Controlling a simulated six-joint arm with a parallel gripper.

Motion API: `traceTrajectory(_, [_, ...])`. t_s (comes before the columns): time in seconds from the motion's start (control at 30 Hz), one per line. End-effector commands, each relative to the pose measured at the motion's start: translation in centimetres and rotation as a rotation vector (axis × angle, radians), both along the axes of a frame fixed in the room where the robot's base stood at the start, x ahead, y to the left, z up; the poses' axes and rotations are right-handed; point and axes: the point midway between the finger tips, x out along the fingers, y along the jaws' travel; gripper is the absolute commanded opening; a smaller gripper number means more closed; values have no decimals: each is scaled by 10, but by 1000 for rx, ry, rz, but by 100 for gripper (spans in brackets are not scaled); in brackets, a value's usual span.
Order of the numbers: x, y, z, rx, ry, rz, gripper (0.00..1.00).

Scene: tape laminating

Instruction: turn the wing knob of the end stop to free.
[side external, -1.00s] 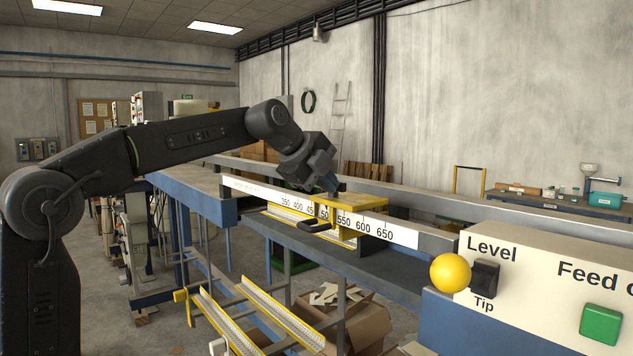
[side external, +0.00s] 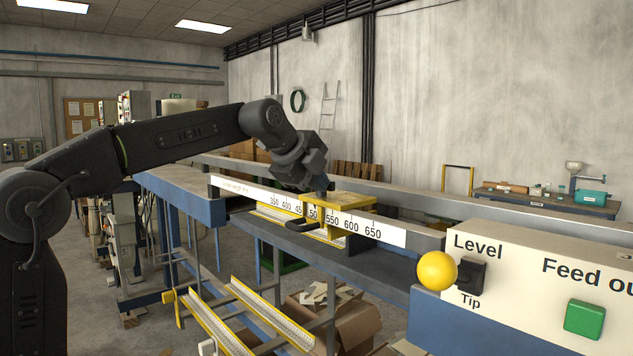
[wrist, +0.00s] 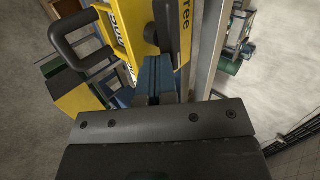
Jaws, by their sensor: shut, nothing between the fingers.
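The yellow end stop (side external: 352,203) sits on the beam with the white number scale (side external: 385,232), near the 500 to 550 marks. Its black loop handle (side external: 302,225) sticks out at the front. In the wrist view the end stop's yellow face (wrist: 184,50) carries black letters ending in "ree". A dark part that looks like the wing knob (wrist: 165,24) stands beside those letters, mostly cut off by the top edge. My gripper (side external: 325,190) is shut and empty, low over the end stop's top. Its blue fingers (wrist: 154,75) are close to the dark part; I cannot tell whether they touch.
A control panel (side external: 530,275) stands at the right front, with a yellow ball lever (side external: 437,271) and a green button (side external: 584,319). A grey rail (side external: 420,205) runs behind the end stop. Yellow-edged tracks (side external: 255,310) and a cardboard box (side external: 345,325) are below.

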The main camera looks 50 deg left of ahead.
Motion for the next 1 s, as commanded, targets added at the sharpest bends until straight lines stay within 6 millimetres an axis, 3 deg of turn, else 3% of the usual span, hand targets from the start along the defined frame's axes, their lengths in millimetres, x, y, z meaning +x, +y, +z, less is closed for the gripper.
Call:
traceTrajectory(0.37, [6, -7, 0, 2, 0, 195, 0])
traceTrajectory(0.9, [24, -15, -1, 3, 0, 709, 0])
traceTrajectory(1.0, [26, -15, -1, 1, 1, 703, 0])
